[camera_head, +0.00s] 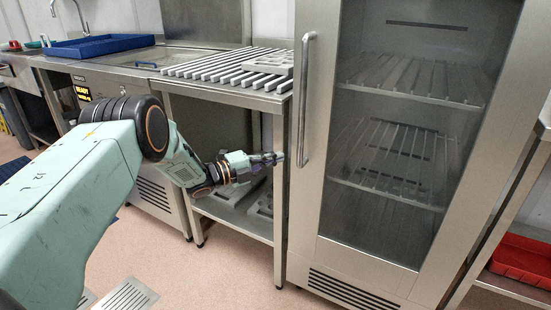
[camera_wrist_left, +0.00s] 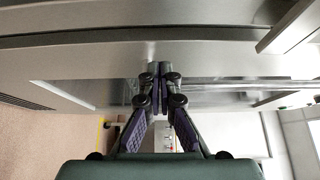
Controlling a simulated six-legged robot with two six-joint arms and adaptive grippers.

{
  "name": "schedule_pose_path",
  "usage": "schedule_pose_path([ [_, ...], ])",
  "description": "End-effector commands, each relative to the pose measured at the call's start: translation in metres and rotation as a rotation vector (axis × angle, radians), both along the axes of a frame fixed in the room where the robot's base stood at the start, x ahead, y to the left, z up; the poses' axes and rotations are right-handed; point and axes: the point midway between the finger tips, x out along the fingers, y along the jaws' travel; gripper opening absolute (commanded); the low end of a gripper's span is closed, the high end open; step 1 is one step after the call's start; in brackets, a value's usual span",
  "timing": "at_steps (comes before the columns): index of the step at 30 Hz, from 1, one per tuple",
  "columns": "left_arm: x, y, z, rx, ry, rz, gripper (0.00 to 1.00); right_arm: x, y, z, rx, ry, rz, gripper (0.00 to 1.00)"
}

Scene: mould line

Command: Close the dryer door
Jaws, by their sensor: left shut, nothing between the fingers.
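The dryer is the tall steel cabinet at the right of the head view, and its door (camera_head: 313,200) has a steel frame, a large glass pane and a vertical bar handle (camera_head: 303,110) near its left edge. The door looks flush or nearly flush with the cabinet; I cannot tell whether a small gap remains. My left gripper (camera_head: 277,158) is shut and empty, its tips just left of the door's edge, near the handle's lower end. In the left wrist view its fingertips (camera_wrist_left: 160,88) meet in front of brushed steel; contact cannot be told. My right gripper is not in view.
A steel rack table (camera_head: 222,92) with a slatted top stands left of the dryer, grey pieces on its lower shelf. A blue tray (camera_head: 98,46) lies on the counter behind. A red bin (camera_head: 522,262) sits low at the right.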

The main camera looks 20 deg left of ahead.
Motion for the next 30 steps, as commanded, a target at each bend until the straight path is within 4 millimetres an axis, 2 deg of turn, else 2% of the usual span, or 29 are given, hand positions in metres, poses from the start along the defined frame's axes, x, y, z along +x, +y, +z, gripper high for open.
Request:
schedule_pose_path([
  [1,-0.001,0.015,0.002,0.002,-0.003,0.008,0.00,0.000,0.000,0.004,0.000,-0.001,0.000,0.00],
  [9,-0.006,0.065,0.000,0.002,0.000,0.007,0.00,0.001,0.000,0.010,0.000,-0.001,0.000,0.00],
  [12,-0.007,0.078,0.000,0.002,0.000,0.006,0.00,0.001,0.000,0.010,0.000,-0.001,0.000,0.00],
  [18,-0.010,0.091,0.000,0.001,-0.001,0.005,0.00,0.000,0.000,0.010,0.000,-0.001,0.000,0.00],
  [25,-0.012,0.092,0.000,-0.008,0.008,0.004,0.00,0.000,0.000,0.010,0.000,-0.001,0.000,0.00],
  [29,-0.007,0.101,-0.003,-0.082,0.075,0.054,0.00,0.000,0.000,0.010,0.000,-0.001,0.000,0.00],
  [30,-0.007,0.106,-0.012,-0.145,0.127,0.099,0.00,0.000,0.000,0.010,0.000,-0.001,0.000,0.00],
])
